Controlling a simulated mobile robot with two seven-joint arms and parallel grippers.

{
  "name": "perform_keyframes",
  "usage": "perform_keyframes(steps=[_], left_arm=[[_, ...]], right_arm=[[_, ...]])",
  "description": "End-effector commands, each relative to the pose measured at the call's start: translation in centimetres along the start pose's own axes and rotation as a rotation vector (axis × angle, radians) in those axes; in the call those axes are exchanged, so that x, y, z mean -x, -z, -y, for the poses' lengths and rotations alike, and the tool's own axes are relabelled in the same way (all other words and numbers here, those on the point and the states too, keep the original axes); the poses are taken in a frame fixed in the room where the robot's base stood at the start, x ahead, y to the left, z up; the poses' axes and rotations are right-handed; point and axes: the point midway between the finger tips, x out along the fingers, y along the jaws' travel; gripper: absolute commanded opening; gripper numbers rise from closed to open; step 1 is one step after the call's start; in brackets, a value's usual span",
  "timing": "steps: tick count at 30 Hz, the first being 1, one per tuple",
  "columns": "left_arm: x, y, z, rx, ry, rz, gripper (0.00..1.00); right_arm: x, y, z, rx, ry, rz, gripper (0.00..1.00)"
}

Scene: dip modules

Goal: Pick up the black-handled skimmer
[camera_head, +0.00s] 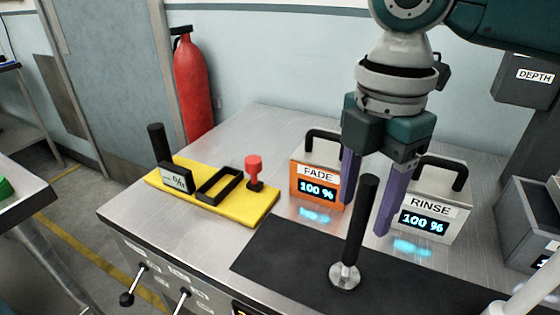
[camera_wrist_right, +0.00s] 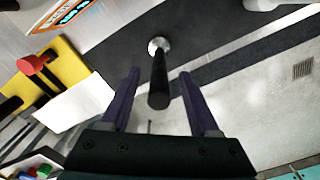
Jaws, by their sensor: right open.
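The black-handled skimmer (camera_head: 361,230) stands upright on a black mat (camera_head: 285,262), with its round metal foot (camera_head: 344,276) on the mat. In the right wrist view the skimmer's handle (camera_wrist_right: 159,88) points toward the camera and appears between the fingers. My right gripper (camera_head: 364,217) has purple fingers pointing down. It is open, and the handle stands in front of it in the head view. In the wrist view my right gripper (camera_wrist_right: 159,73) has a clear gap on both sides of the handle. I cannot tell whether the handle top is level with the fingers. My left gripper is not in view.
Behind the mat stand an orange FADE box (camera_head: 302,183) and a grey RINSE box (camera_head: 447,229), both with black handles, close to the right fingers. A yellow plate (camera_head: 237,222) with a black frame and a red knob (camera_head: 253,163) lies to the left. Grey bins stand at the right.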

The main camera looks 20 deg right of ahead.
Motion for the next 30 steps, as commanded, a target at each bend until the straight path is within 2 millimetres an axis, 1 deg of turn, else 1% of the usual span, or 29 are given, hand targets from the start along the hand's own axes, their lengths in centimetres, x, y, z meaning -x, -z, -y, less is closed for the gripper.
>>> perform_keyframes(steps=[1, 4, 6, 12, 27, 29, 30], left_arm=[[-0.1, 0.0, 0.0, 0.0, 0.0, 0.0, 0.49], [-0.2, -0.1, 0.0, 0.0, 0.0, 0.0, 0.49], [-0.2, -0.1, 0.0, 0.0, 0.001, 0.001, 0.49], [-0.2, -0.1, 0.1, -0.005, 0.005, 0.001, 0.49], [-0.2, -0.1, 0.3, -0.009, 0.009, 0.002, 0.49], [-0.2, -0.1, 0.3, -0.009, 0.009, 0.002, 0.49], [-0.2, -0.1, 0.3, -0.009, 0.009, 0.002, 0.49]], right_arm=[[-0.8, 0.0, 0.1, -0.001, 0.003, -0.001, 0.62], [-1.9, 0.0, 0.1, 0.0, 0.001, 0.001, 0.62], [-2.1, 0.0, 0.0, 0.001, 0.0, 0.0, 0.62], [-2.1, 0.0, 0.0, 0.001, -0.002, 0.0, 0.62], [-2.1, 0.0, 0.0, 0.001, -0.002, 0.0, 0.06], [-2.1, 0.0, 0.0, 0.001, -0.002, 0.0, 0.0], [-2.1, 0.0, 0.0, 0.001, -0.002, 0.0, 0.0]])
